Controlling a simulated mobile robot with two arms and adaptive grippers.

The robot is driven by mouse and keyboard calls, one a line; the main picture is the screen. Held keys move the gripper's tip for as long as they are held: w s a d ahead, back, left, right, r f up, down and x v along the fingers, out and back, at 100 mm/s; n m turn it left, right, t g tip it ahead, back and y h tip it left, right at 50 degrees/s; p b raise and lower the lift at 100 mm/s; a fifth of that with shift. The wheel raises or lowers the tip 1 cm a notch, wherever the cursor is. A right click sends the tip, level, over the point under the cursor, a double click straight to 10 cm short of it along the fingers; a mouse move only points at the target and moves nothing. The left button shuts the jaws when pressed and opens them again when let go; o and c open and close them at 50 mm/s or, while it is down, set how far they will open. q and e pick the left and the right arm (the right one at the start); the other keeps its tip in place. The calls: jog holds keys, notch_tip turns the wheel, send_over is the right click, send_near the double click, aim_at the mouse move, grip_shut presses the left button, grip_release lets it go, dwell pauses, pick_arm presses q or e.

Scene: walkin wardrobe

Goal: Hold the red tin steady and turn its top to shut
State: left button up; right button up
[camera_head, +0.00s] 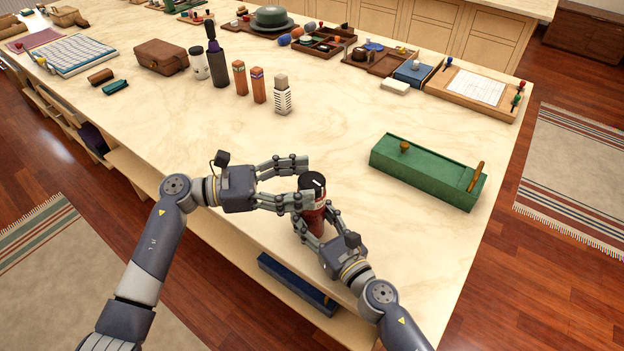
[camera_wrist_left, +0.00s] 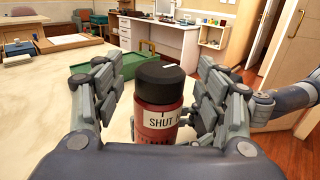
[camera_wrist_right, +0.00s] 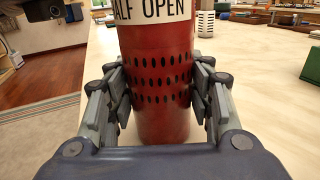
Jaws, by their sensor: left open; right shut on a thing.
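The red tin (camera_head: 314,222) stands upright near the counter's front edge. Its black top (camera_wrist_left: 166,77) carries a white line, and a white label band below reads "SHUT" in the left wrist view. On the side facing my right wrist, the label (camera_wrist_right: 150,10) shows "ALF OPEN", cut off, above rows of dark holes. My right gripper (camera_head: 316,218) is shut on the tin's red body, one finger on each side. My left gripper (camera_head: 307,180) is open at the height of the top, fingers on both sides with gaps visible in its wrist view.
A green box (camera_head: 420,172) with a wooden handle lies to the right. A grey-white grater-like block (camera_head: 283,97), orange blocks (camera_head: 258,86) and a dark bottle (camera_head: 217,66) stand farther back. The counter (camera_head: 340,130) around the tin is clear.

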pick_arm(q)
jog(key=shift+w+d, duration=0.2)
jog(key=shift+d, duration=1.05)
jog(key=c, duration=1.1)
jog(key=shift+m+g, duration=0.3)
jog(key=shift+g, duration=0.2)
jog(key=shift+d+m+g, duration=0.1)
jog(key=shift+m+g, duration=1.3)
jog(key=shift+g, duration=0.8)
jog(key=shift+f+m+g+y, duration=0.15)
jog(key=shift+m+g+y, duration=0.55)
jog(key=shift+m+g, duration=1.2)
jog(key=shift+g+y, duration=0.4)
jog(key=shift+g, duration=0.8)
